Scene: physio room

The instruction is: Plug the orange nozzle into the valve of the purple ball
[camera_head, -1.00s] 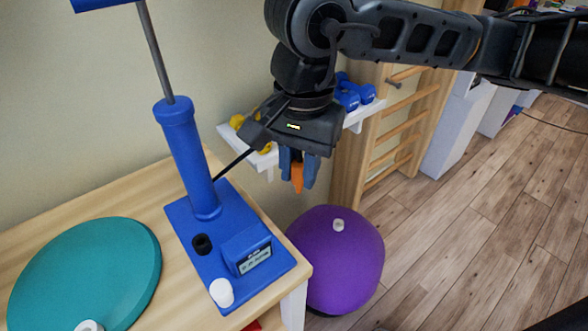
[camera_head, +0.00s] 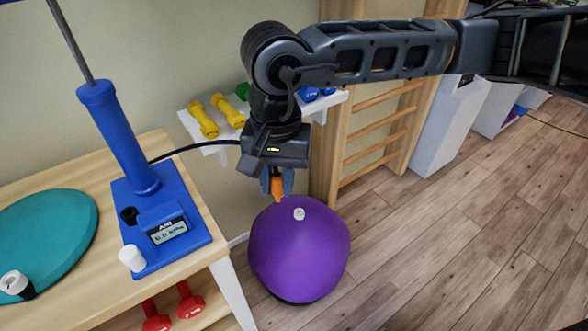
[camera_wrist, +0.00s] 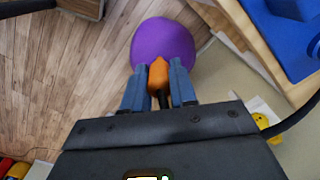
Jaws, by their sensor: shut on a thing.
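My gripper (camera_head: 277,185) is shut on the orange nozzle (camera_head: 277,188), which points downward. A black hose runs from my gripper area to the blue pump (camera_head: 120,135) on the table. The purple ball (camera_head: 300,255) stands on the floor below my gripper, its white valve (camera_head: 299,214) on top. The nozzle tip is above and left of the valve in the head view, apart from it. In the wrist view the nozzle (camera_wrist: 158,76) sits between the fingers with the purple ball (camera_wrist: 163,42) beyond it; the valve cannot be made out there.
The wooden table (camera_head: 95,292) with a teal cushion (camera_head: 45,235) is left of the ball. Red dumbbells (camera_head: 190,303) lie on its lower shelf. A wall shelf (camera_head: 205,146) with yellow dumbbells (camera_head: 203,120) and wooden wall bars (camera_head: 375,130) are behind. Floor to the right is clear.

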